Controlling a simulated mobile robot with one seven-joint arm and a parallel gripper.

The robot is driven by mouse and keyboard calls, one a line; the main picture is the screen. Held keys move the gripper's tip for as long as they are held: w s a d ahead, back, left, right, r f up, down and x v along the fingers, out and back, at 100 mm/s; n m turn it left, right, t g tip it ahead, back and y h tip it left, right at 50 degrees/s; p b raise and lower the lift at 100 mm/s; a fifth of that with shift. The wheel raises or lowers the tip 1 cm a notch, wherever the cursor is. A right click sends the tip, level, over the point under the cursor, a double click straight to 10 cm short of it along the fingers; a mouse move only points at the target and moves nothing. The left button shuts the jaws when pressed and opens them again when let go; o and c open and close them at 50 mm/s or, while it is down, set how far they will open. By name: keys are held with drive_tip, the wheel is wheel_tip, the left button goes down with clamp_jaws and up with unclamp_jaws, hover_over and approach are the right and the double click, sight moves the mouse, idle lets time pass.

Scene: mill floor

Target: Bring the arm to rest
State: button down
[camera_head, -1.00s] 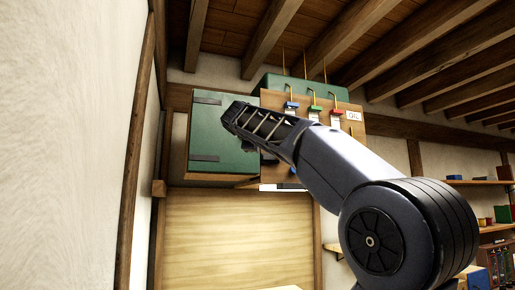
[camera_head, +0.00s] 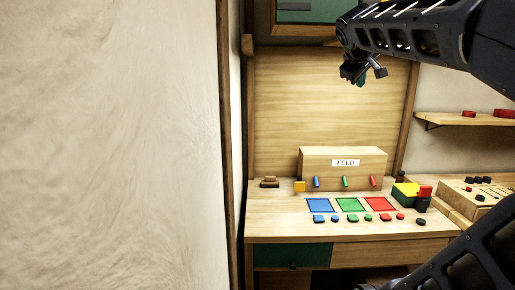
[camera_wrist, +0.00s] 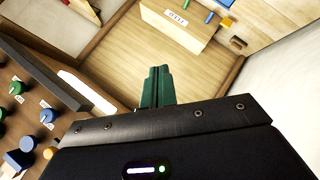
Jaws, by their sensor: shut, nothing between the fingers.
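My gripper (camera_head: 362,79) hangs at the upper right of the head view, in front of the wooden back board and well above the bench. My dark arm reaches to it from the right edge. In the wrist view my gripper's green fingers (camera_wrist: 155,85) are together, with nothing between them. A box labelled FEED (camera_head: 342,168) stands on the bench below and also shows in the wrist view (camera_wrist: 178,35).
The workbench (camera_head: 345,230) holds blue, green and red squares and several small coloured blocks. A panel with knobs (camera_wrist: 30,100) is close at left in the wrist view. A plaster wall (camera_head: 110,140) fills the head view's left; a shelf (camera_head: 465,118) is at right.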

drive_tip(key=s+a+f+m+g+y, duration=0.1)
drive_tip(key=s+f, duration=0.3)
drive_tip(key=f, duration=0.6)
drive_tip(key=s+a+f+m+g+y, duration=0.1)
drive_tip(key=s+f, duration=0.4)
drive_tip(key=f, duration=0.5)
drive_tip(key=s+a+f+m+g+y, duration=0.1)
drive_tip(key=s+f+m+g+y, duration=0.1)
drive_tip(key=f, duration=0.8)
drive_tip(key=s+m+y, duration=0.1)
drive_tip(key=s+m, duration=0.1)
drive_tip(key=s, duration=0.1)
drive_tip(key=shift+s+f+g, duration=0.2)
drive_tip(key=shift+g, duration=0.1)
drive_tip(key=c, duration=2.2)
unclamp_jaws()
